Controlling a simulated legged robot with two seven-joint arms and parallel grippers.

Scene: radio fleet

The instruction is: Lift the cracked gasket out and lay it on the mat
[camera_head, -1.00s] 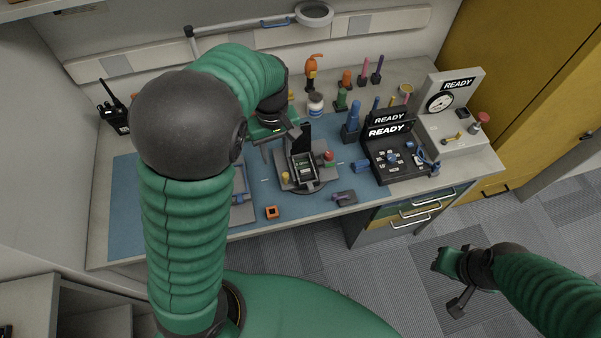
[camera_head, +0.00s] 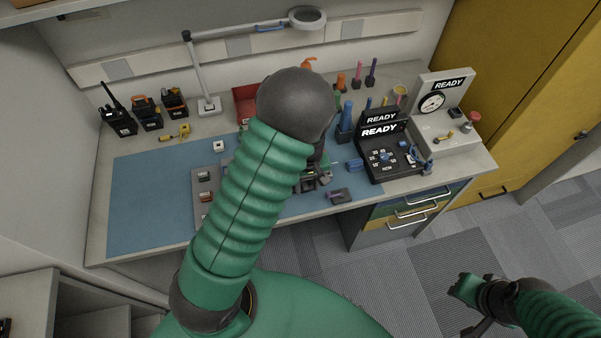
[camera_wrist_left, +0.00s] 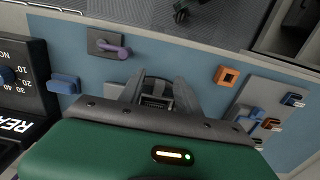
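The blue mat (camera_head: 150,215) covers the left and middle of the bench. My left arm crosses the head view and hides most of the radio work spot. The left gripper (camera_wrist_left: 160,82) shows in the wrist view with its two fingers apart. Between and beyond the fingers is a dark grey part with a slotted area (camera_wrist_left: 157,92), seemingly the radio in its holder. I cannot make out the cracked gasket. Whether the fingers touch anything is unclear. My right gripper (camera_head: 468,287) is low at the right over the floor, away from the bench.
A grey tray (camera_head: 203,189) with small parts lies on the mat, left of my arm. A small grey block with a purple piece (camera_head: 340,195) is by the front edge. A black READY tester (camera_head: 388,157) stands right. Radios (camera_head: 148,113) stand back left. The left mat is clear.

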